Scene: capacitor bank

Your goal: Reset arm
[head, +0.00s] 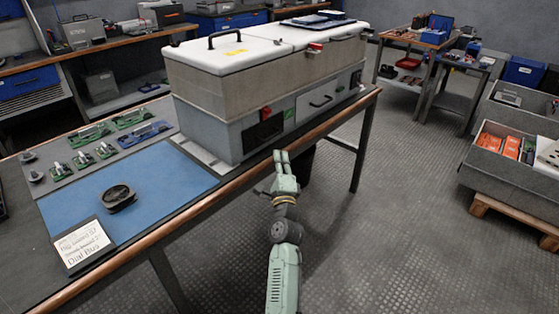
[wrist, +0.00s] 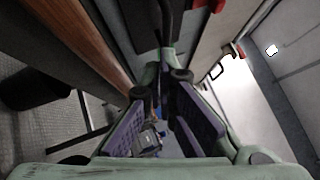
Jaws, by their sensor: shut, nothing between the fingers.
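My arm (head: 284,250) is pale green and reaches forward from the bottom of the head view. My gripper (head: 281,157) is shut and empty, beside the wooden front edge of the workbench (head: 225,192). It is in front of the large grey cabinet with white lids (head: 215,85); whether it touches the bench edge or cabinet cannot be told. In the wrist view the purple-padded fingers of my gripper (wrist: 163,105) point forward, with the bench edge (wrist: 85,40) at upper left and the cabinet at right.
A blue mat (head: 165,180) on the bench holds a dark round dish (head: 118,198) and a label card (head: 82,245). Small green and blue parts (head: 145,133) lie behind it. Open grey floor (head: 400,230) lies right of my arm. Grey bins (head: 510,165) stand at far right.

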